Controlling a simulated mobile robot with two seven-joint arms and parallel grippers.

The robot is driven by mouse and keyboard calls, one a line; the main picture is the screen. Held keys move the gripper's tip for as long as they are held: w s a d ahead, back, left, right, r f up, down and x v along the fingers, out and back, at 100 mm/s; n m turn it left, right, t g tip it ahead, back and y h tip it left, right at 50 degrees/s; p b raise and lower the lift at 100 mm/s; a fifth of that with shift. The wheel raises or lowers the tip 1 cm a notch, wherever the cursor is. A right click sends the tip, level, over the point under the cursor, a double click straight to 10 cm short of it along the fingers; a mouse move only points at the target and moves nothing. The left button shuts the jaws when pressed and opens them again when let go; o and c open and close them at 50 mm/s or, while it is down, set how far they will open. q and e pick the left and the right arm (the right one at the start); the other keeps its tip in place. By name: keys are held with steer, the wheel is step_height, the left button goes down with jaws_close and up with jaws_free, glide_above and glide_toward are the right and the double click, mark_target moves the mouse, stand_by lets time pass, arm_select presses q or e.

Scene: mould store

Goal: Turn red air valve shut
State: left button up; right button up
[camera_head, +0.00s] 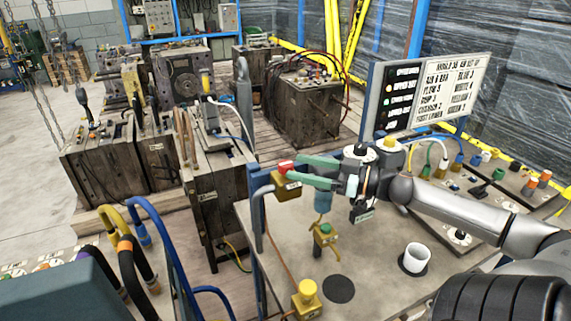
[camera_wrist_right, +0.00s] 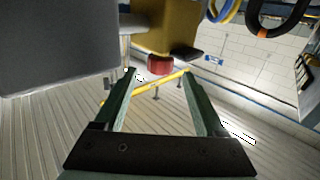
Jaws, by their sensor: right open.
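The red air valve knob (camera_head: 286,167) sits on a yellow-brown valve body (camera_head: 287,188) at the top of a blue post, left of the table. My right gripper (camera_head: 293,169) comes in from the right, its two green fingers pointing left at the knob. In the right wrist view the fingers (camera_wrist_right: 159,75) are open and apart, with the red knob (camera_wrist_right: 160,65) in line with the gap at their tips. Neither finger visibly presses on it. I cannot tell how deep it sits between them. The yellow body (camera_wrist_right: 165,28) is just beyond. My left gripper is not in view.
A sign board (camera_head: 425,93) stands behind the arm. Heavy moulds (camera_head: 215,190) crowd the left. Blue and yellow hoses (camera_head: 150,235) loop at lower left.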

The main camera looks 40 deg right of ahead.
mark_target(286, 163)
steer(key=shift+x, duration=2.2)
jaws_close()
